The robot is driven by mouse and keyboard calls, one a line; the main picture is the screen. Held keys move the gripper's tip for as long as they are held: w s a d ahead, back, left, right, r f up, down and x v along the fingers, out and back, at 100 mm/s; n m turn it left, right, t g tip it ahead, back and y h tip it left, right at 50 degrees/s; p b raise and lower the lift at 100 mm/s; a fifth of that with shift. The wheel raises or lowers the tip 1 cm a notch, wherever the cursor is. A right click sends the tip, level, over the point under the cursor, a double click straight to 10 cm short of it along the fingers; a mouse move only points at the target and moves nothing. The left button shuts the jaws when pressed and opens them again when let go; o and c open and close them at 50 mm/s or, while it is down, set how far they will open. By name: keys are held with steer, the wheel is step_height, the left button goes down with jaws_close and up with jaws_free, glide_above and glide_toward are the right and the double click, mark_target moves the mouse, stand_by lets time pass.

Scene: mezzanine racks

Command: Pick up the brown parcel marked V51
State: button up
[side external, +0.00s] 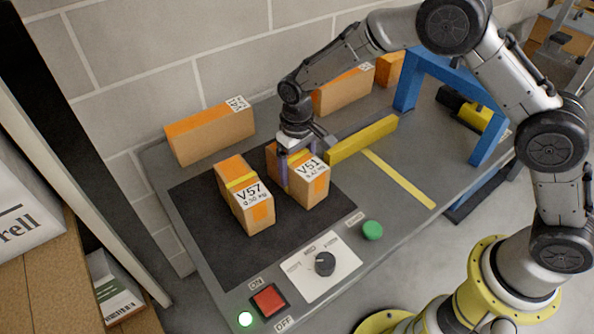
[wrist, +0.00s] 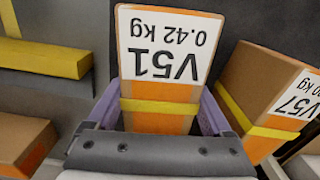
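The brown parcel marked V51 (side external: 312,188) sits on the dark mat, with a white label, orange patches and a yellow band. It also shows in the wrist view (wrist: 160,110), between my fingers. My gripper (side external: 290,168) is low over the parcel from above, with one purple finger visible along its left side. In the wrist view my gripper (wrist: 160,108) has a finger close along each side of the parcel. I cannot tell whether the fingers press on it. The parcel's underside is hidden.
A similar parcel marked V57 (side external: 245,205) stands close on the left. A yellow bar (side external: 362,139) lies just right of V51. Other boxes (side external: 211,133) stand along the wall. A control panel (side external: 318,266) and red switch (side external: 268,299) are at the front edge.

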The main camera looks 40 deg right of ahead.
steer(key=shift+r, duration=0.1)
jaws_close()
steer(key=shift+r, duration=0.1)
